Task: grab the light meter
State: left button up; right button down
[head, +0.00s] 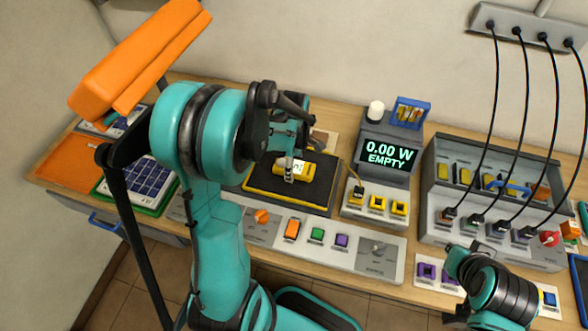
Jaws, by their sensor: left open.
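The light meter (304,169) appears to be the small yellow device with a pale lit display, lying on a black pad with a yellow edge (262,189). My left gripper (289,173) is open and reaches down over the meter from above. Its fingers cover part of the meter's left and middle. I cannot tell whether they touch it. Part of my right arm shows at the lower right, but its gripper cannot be made out.
A tester reading "0.00 W EMPTY" (388,155) stands right of the pad. A grey battery box (432,180) with black cables is farther right. A switch panel (338,249) lies in front. A solar panel (150,183) and an orange mat (62,160) lie left.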

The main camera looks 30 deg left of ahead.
pick_arm(q)
jog(key=c, duration=1.5)
jog(key=shift+r, duration=0.15)
